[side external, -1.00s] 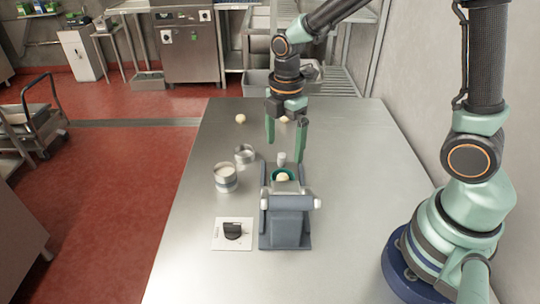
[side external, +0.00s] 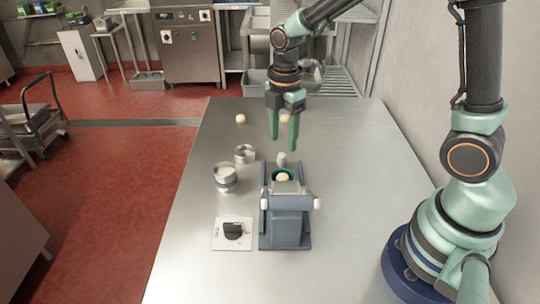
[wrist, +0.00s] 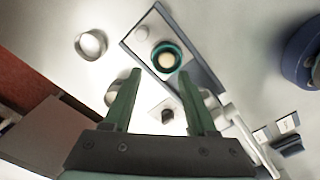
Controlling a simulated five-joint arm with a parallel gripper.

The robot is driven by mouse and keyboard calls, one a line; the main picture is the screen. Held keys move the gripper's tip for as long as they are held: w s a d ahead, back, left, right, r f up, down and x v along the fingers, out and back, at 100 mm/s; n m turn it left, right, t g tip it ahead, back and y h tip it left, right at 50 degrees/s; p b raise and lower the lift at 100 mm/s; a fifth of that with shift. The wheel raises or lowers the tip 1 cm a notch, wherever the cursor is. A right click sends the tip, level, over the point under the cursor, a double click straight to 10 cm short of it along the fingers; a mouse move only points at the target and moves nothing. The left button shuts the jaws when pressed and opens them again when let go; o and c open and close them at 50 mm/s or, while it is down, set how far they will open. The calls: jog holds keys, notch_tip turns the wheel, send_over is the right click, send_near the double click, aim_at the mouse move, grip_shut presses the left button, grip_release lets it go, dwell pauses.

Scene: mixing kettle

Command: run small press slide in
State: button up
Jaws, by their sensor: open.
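My gripper (side external: 283,141) is open and empty, pointing down above the knob's area.
Two metal tins, one small (side external: 244,155) and one larger (side external: 226,180), stand left of the press. A white plate with a black dial (side external: 233,231) lies front left. Two pale balls (side external: 240,118) (side external: 285,119) rest at the far end.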

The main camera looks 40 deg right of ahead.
aim_at(282, 154)
jog(key=w+d+r, duration=0.2)
jog(key=w+d, duration=0.1)
jog(key=d, duration=0.1)
jog(key=shift+n, duration=0.3)
jog(key=f, duration=1.2)
jog(key=shift+w+a+f, duration=0.15)
jog(key=shift+a, duration=0.05)
grip_shut()
dwell(0.6)
